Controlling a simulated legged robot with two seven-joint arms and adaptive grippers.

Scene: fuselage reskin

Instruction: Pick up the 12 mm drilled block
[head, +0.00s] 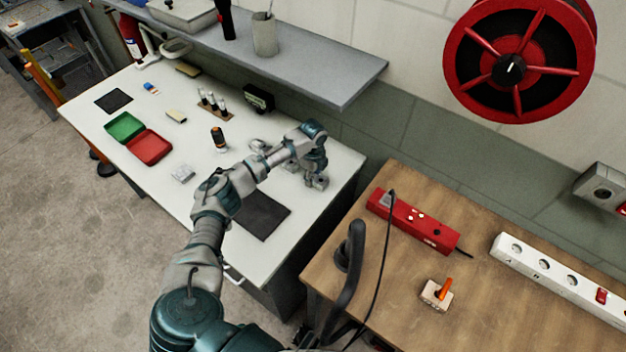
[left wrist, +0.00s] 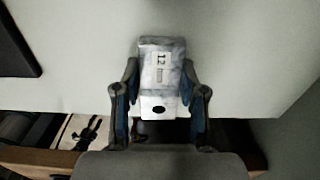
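The 12 mm drilled block (left wrist: 162,75) is a small grey block with a "12" label and a dark hole in its near face. It shows in the left wrist view on a pale surface. My left gripper (left wrist: 160,88) has one finger on each side of it, with narrow gaps beside the block; contact at the tips is hard to judge. In the head view my left gripper (head: 314,172) points down near the right end of the white table (head: 335,160). A small metal block (head: 318,183) shows below it; its label is unreadable there. My right gripper is not in view.
Another small metal piece (head: 290,165) lies close by to the left. A dark mat (head: 262,216), an orange-black tool (head: 218,138) and red and green trays (head: 148,147) are on the white table. A grey shelf (head: 330,82) overhangs its back. A wooden bench (head: 400,290) stands to the right.

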